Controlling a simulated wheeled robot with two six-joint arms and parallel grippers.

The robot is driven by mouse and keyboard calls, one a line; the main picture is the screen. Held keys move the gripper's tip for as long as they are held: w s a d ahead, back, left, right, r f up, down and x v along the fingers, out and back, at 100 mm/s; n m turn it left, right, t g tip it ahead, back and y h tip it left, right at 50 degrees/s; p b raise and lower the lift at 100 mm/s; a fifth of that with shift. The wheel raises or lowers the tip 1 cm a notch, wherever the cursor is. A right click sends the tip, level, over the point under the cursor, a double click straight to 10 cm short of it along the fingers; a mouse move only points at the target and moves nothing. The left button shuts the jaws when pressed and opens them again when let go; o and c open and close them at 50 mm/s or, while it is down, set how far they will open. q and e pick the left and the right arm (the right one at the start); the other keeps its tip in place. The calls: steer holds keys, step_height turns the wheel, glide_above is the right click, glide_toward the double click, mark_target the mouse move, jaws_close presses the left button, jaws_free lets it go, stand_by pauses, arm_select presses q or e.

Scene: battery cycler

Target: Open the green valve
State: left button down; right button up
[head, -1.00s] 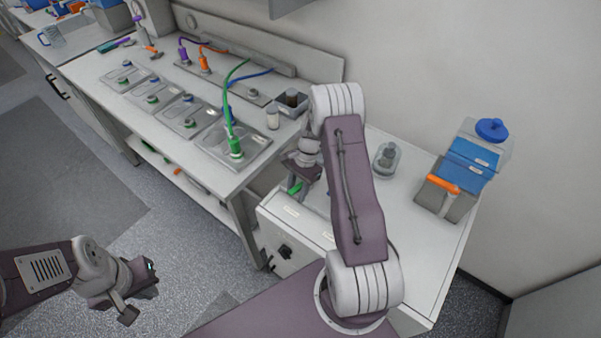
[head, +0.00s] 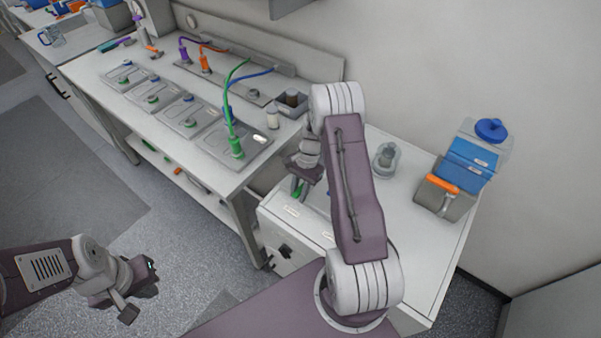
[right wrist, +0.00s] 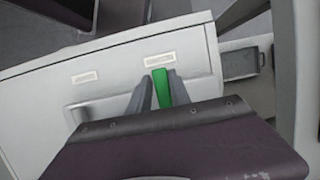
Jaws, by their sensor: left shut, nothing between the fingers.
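The green valve handle (head: 297,191) is on the front edge of the white cabinet, mostly hidden by my right gripper in the head view. In the right wrist view the green handle (right wrist: 162,87) stands between the two grey fingers of my right gripper (right wrist: 160,84). The fingers sit close on both sides of it; whether they press on it I cannot tell. In the head view my right gripper (head: 299,184) points down at the handle. My left gripper (head: 142,290) is shut and empty, over the floor at the lower left, far from the valve.
The white cabinet (head: 412,265) carries a glass jar (head: 386,158) and a grey holder (head: 440,200) with an orange handle. A workbench (head: 232,180) with several metal plates and a green plug (head: 236,148) stands left of my right arm. The floor at the left is clear.

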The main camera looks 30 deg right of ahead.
steer(key=shift+o, duration=1.2)
steer(key=shift+s, duration=0.1)
steer(key=shift+r, duration=0.1)
steer(key=p+v, duration=0.6)
steer(key=v, duration=0.2)
steer(key=shift+s+p, duration=0.2)
steer(key=shift+p, duration=0.1)
steer(key=shift+d, duration=0.1)
